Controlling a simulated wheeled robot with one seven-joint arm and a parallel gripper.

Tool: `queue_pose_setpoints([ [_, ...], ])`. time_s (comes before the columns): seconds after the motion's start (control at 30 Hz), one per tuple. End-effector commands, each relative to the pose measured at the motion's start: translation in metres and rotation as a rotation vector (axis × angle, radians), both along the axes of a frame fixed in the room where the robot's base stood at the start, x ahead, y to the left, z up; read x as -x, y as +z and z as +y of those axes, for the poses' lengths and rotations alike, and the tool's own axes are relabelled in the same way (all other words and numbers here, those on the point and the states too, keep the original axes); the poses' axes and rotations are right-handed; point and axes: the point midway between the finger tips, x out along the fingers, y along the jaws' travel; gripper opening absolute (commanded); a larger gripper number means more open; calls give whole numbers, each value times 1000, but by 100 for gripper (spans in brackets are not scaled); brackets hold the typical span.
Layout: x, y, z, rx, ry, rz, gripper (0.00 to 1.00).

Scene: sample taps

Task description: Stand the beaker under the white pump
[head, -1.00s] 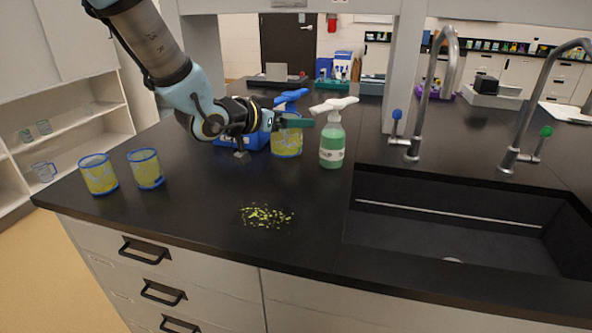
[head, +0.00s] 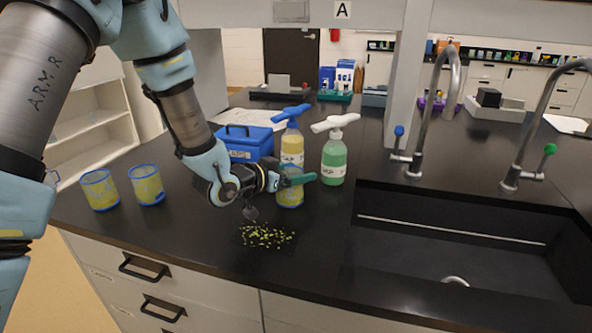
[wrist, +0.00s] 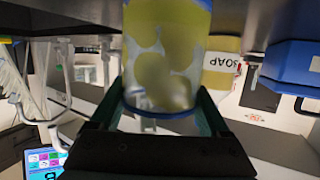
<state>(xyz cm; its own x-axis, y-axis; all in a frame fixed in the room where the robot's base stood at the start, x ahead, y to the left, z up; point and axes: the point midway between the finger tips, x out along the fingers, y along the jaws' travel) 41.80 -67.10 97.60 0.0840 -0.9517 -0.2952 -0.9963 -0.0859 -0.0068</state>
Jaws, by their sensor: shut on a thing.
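My gripper (head: 298,180) is shut on a clear beaker with a blue rim and yellow patches (head: 290,198). The beaker also fills the middle of the wrist view (wrist: 165,55), between the two fingers. In the head view it is in front of a yellow bottle with a blue pump (head: 291,148); I cannot tell whether it touches the counter. The green bottle with the white pump (head: 333,160) stands just right of the blue-pump bottle, behind and to the right of the beaker. Its white pump head (head: 335,123) is well above the beaker.
Two similar beakers (head: 100,190) (head: 146,185) stand at the counter's left. A blue box (head: 245,142) is behind my gripper. Yellow-green bits (head: 264,237) lie in front. A sink (head: 450,240) with two taps is at right. Bare counter (head: 325,215) lies before the green bottle.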

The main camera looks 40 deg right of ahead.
Motion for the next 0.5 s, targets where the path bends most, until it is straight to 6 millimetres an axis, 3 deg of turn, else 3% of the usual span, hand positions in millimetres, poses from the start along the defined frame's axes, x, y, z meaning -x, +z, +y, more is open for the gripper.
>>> queue_pose_setpoints([
  [0.3,0,-4,0,1,0,0,27],
  [0.33,0,-2,0,1,0,0,82],
  [0.5,0,-2,0,0,0,0,100],
])
